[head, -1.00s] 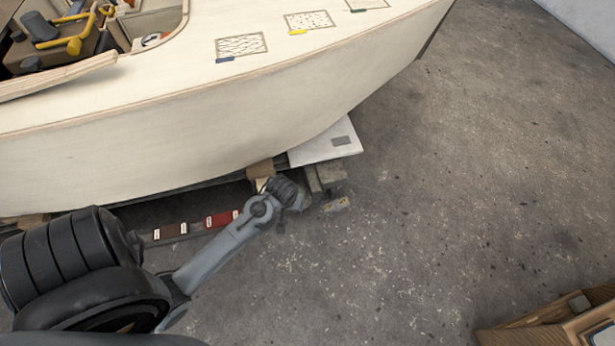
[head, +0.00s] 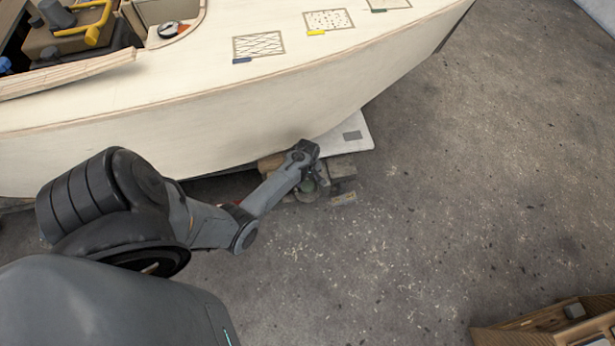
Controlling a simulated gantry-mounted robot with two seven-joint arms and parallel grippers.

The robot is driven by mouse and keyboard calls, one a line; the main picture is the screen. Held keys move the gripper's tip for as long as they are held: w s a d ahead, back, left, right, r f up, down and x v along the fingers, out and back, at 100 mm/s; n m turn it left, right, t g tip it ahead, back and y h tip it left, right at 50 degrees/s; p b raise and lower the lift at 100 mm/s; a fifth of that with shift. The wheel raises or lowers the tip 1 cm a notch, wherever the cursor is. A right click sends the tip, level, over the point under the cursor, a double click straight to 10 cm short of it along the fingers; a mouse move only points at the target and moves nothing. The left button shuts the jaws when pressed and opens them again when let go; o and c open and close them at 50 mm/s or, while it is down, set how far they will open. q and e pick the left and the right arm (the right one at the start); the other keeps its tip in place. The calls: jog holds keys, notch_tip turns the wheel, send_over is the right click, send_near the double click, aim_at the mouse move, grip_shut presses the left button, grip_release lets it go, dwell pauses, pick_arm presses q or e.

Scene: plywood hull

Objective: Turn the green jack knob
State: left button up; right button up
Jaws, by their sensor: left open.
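My left arm reaches in from the left, and its gripper (head: 318,176) is low beside the hull, over the blocks under its edge. The gripper is open, but its fingers are small and dark, partly lost against the blocks. A small dull-green rounded shape (head: 305,192) shows just below the gripper, partly covered by it; it may be the jack knob, but I cannot tell clearly. I cannot tell whether the fingers touch it or surround it. My right gripper is not in view.
The pale plywood hull (head: 225,115) overhangs the work spot. A wooden box (head: 545,325) stands at lower right. The speckled floor between is clear.

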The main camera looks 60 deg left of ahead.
aim_at(307, 184)
pick_arm(q)
jog(key=f+b, duration=0.1)
jog(key=f, duration=0.1)
jog(key=f+b, duration=0.1)
jog(key=f, duration=0.1)
jog(key=shift+w+a, duration=0.1)
jog(key=shift+a, duration=0.1)
jog(key=shift+d+f+b, duration=0.1)
jog(key=shift+f+b, duration=0.5)
jog(key=shift+f, duration=0.1)
jog(key=shift+c, duration=0.3)
jog(key=c, duration=0.7)
